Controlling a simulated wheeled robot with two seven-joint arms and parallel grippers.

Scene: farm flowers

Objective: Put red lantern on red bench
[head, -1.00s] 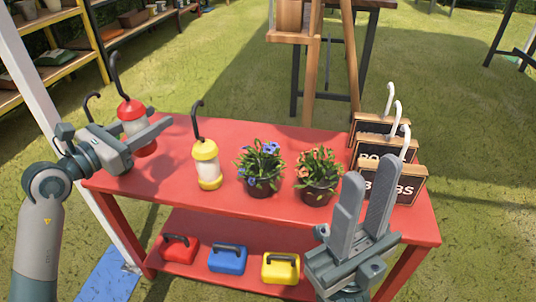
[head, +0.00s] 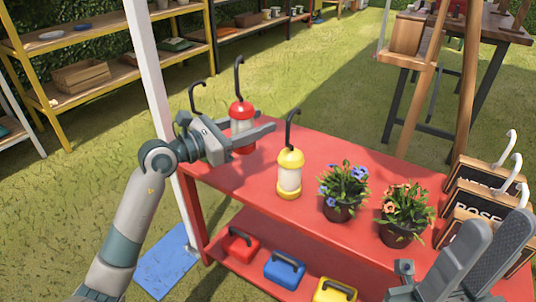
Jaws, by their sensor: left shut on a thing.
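The red lantern (head: 240,111) stands upright at the left end of the red bench (head: 330,153), with a red cap, pale body and black hook. My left gripper (head: 250,134) is shut on it, with a finger across its body. I cannot tell whether its base touches the bench top. A second black hook (head: 197,97) rises just left of it; what it belongs to is hidden behind my gripper. My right gripper (head: 478,262) is at the lower right, cut off by the frame, its fingers apart and empty.
A yellow lantern (head: 290,174), blue-flowered pot (head: 341,190) and orange-flowered pot (head: 403,213) stand along the bench, with wooden signs (head: 484,205) at its right. Red (head: 241,247), blue (head: 285,270) and yellow (head: 334,292) boxes sit on the lower shelf. A white post (head: 150,75) stands left.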

